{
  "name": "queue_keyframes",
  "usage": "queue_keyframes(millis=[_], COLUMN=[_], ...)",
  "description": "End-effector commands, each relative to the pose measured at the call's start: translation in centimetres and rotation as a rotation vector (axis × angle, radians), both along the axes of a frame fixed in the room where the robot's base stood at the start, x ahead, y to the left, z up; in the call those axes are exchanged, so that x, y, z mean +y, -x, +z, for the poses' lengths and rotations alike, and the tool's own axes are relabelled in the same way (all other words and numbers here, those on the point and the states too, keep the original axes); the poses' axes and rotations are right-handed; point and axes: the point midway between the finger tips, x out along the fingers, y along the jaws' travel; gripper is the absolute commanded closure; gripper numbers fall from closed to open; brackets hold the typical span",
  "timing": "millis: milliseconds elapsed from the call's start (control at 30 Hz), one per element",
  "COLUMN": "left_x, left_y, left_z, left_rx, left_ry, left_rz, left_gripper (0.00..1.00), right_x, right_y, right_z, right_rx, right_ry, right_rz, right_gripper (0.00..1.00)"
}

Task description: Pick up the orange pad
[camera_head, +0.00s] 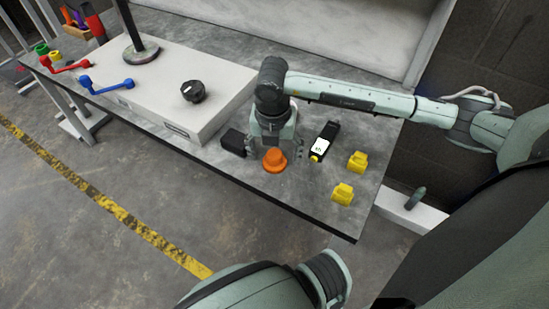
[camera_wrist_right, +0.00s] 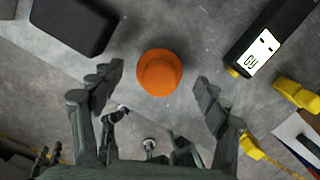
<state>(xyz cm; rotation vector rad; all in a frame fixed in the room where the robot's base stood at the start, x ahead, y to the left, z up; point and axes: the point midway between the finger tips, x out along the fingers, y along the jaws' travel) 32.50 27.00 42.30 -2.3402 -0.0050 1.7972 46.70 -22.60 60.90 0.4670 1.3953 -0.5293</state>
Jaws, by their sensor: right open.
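The orange pad (camera_head: 274,161) is a small round piece with a raised knob, lying on the grey worktable near its front edge. In the right wrist view the pad (camera_wrist_right: 160,72) sits between and slightly beyond the two fingertips. My right gripper (camera_head: 284,143) points down just behind the pad, its fingers partly hidden by the wrist in the head view. In the wrist view its fingers (camera_wrist_right: 159,82) are spread wide on either side, apart from the pad, with nothing held. My left gripper is not in view.
A black block (camera_head: 233,142) lies left of the pad. A black device with a white display (camera_head: 325,141) and two yellow pieces (camera_head: 357,161) (camera_head: 343,193) lie to the right. A pale box (camera_head: 215,103) with a black knob (camera_head: 194,91) stands behind left. Red (camera_head: 70,66) and blue (camera_head: 105,86) handles lie farther left.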

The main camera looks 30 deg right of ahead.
Motion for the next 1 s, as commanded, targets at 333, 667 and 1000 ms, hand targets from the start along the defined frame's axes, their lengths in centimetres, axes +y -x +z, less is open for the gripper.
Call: queue_keyframes(millis=[333, 667, 1000], left_x=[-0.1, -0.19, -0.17], left_y=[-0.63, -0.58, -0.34], left_z=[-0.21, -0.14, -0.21], left_rx=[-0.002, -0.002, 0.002], left_ry=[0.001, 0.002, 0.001], left_rz=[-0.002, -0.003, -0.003], left_gripper=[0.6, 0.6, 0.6], right_x=[-0.07, -0.08, -0.08], right_y=[-0.12, -0.13, -0.15], right_z=[-1.5, -1.47, -1.42], right_rx=[-0.001, -0.001, -0.001], right_ry=[-0.001, -0.001, -0.001], right_rz=[0.001, 0.001, 0.001], right_gripper=[0.25, 0.62, 0.78])
